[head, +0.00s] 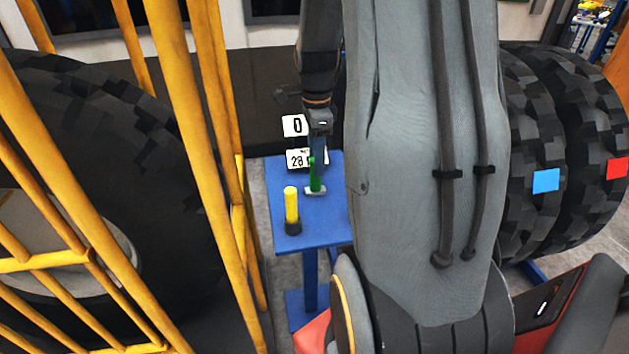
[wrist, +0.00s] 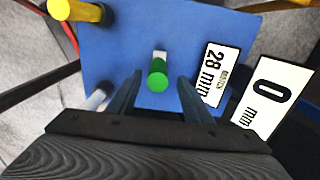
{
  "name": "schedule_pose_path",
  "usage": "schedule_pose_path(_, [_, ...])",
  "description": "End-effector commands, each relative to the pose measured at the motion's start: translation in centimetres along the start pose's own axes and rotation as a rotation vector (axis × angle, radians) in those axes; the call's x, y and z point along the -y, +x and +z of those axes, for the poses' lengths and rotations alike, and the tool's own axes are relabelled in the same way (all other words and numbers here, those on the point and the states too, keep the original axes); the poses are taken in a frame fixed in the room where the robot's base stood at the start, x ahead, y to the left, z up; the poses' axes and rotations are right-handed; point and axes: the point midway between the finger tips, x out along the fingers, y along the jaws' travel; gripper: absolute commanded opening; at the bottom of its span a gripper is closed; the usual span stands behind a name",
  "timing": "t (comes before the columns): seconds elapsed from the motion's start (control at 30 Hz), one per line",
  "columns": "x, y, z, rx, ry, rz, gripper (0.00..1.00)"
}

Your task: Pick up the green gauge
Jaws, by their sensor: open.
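The green gauge (head: 316,178) stands upright on the blue table (head: 318,230) with a pale base at its foot. In the wrist view the green gauge (wrist: 157,74) lies between and just beyond the tips of my open gripper (wrist: 160,82). The jaws look apart from it, one on each side. In the head view my gripper (head: 317,150) comes down from behind, close to the green gauge and partly overlapping it. How far the fingertips are above the table is hard to tell.
A yellow gauge with a black base (head: 292,210) stands front left on the table. White cards reading "28 mm" (wrist: 221,72) and "0 mm" (wrist: 272,96) are beside the jaws. Yellow bars (head: 190,130) rise left of the table; large tyres (head: 535,130) stand right.

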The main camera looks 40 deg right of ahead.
Motion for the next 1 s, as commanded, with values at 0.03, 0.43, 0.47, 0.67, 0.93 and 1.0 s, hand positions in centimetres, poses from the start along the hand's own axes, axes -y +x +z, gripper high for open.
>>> schedule_pose_path(0.03, [-0.1,0.5,0.0,0.000,0.000,0.003,0.46])
schedule_pose_path(0.43, [-0.6,4.5,0.4,0.000,0.002,0.004,0.46])
schedule_pose_path(0.47, [-0.6,4.8,0.4,0.000,0.002,0.004,0.46])
schedule_pose_path(0.67, [-0.5,6.6,0.4,0.000,0.003,0.001,0.46])
schedule_pose_path(0.93, [-0.4,6.8,0.4,0.000,0.003,-0.001,0.46])
schedule_pose_path(1.0, [-0.4,6.8,0.4,0.000,0.003,-0.001,0.35])
